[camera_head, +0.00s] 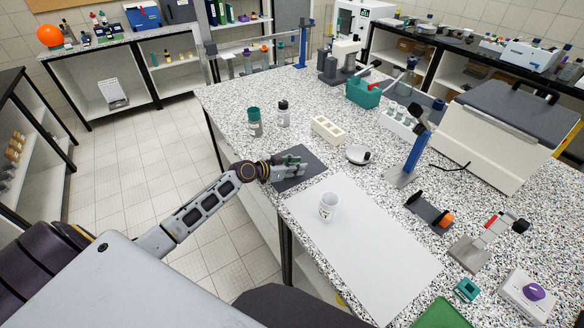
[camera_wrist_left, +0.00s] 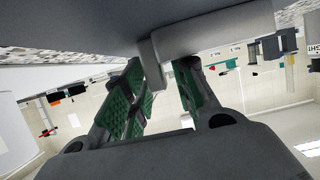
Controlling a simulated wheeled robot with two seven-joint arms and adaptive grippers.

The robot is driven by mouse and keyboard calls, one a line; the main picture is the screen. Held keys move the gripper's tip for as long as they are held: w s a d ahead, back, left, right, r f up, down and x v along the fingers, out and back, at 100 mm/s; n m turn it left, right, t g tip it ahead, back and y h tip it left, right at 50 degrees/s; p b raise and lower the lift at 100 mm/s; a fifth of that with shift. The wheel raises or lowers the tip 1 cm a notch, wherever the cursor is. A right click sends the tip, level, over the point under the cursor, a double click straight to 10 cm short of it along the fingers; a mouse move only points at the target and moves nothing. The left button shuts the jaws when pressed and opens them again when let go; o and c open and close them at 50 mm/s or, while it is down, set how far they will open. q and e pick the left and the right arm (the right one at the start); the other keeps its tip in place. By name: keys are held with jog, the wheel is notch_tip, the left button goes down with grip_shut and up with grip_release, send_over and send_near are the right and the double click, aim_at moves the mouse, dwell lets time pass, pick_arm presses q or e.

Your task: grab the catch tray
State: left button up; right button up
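My left gripper (camera_head: 300,166) is low over a flat dark grey mat (camera_head: 316,165) near the table's left edge. In the left wrist view its green-padded fingers (camera_wrist_left: 165,68) stand apart. A grey piece with a narrow tab (camera_wrist_left: 212,32) shows between and beyond the fingertips, with the tab close to one finger and a gap towards the other. This piece may be the catch tray; in the head view the gripper hides it, so I cannot tell its full shape. No firm grip on it shows. My right gripper is out of view.
A white sheet (camera_head: 375,255) with a clear cup (camera_head: 327,206) lies right of the gripper. A cream rack (camera_head: 327,129), a round white dish (camera_head: 358,154) and two bottles (camera_head: 255,122) stand behind. A blue stand (camera_head: 412,150) rises farther right.

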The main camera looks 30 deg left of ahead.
pick_arm(q)
jog(key=c, duration=0.4)
jog(key=shift+o, duration=0.2)
jog(key=shift+r+b, duration=0.3)
jog(key=shift+r, duration=4.7)
